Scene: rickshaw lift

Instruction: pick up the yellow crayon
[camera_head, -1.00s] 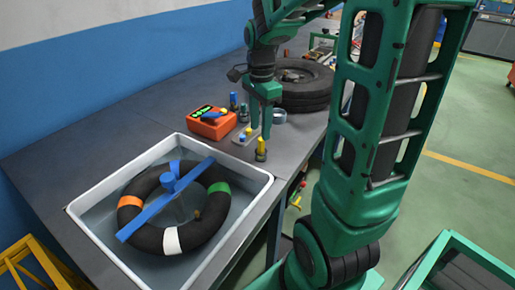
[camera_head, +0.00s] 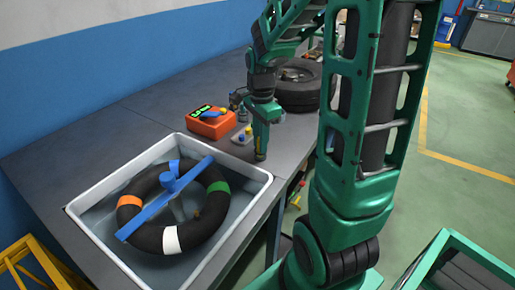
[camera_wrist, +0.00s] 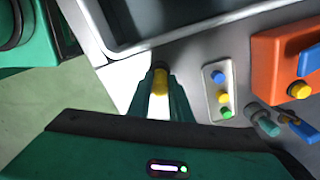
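The yellow crayon (camera_wrist: 160,81) shows in the wrist view between the two green fingers of my gripper (camera_wrist: 161,92). Its yellow part fills most of the space between the fingertips. I cannot tell whether both fingers touch it. In the head view my gripper (camera_head: 261,150) points down at the bench, just right of the white tray's far corner. The crayon is hidden behind the gripper there.
The white tray (camera_head: 90,208) holds a dark ring with a blue bar. An orange box (camera_head: 210,126) and a small pale button panel (camera_wrist: 219,92) stand beside the gripper. Tires (camera_head: 300,88) lie farther back. The bench's right edge is close.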

